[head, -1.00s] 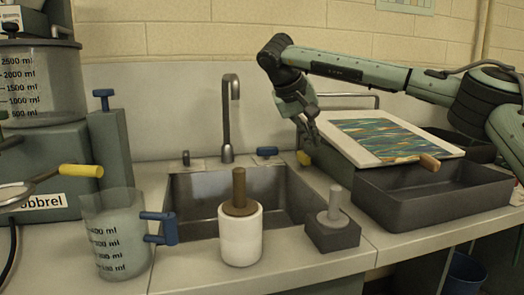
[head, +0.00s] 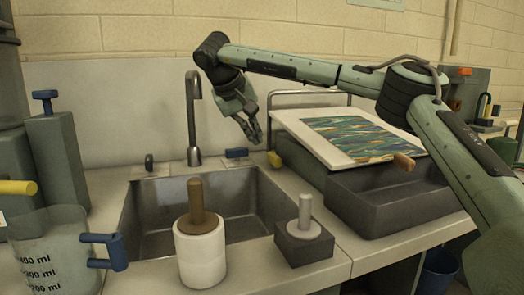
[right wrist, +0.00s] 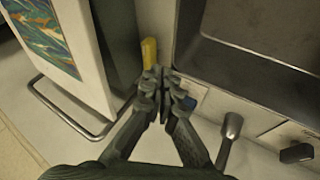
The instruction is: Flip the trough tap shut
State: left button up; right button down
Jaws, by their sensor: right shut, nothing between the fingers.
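My right gripper (head: 256,138) is shut and empty, pointing down, behind and slightly left of the yellow lever. In the right wrist view its closed fingers (right wrist: 166,76) are close to the lever; I cannot tell whether they touch. My left gripper is out of view.
The sink (head: 250,205) has a tall faucet (head: 192,120), a blue handle (head: 236,153) and a black handle (head: 149,163) behind it. A white jar (head: 200,255) stands in front.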

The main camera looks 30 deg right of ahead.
aim_at(274, 159)
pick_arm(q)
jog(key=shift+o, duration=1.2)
pick_arm(e)
jog(key=x, duration=0.9)
jog(key=shift+w+d+f, duration=0.1)
jog(key=shift+d+f, duration=0.1)
jog(key=shift+f, duration=0.1)
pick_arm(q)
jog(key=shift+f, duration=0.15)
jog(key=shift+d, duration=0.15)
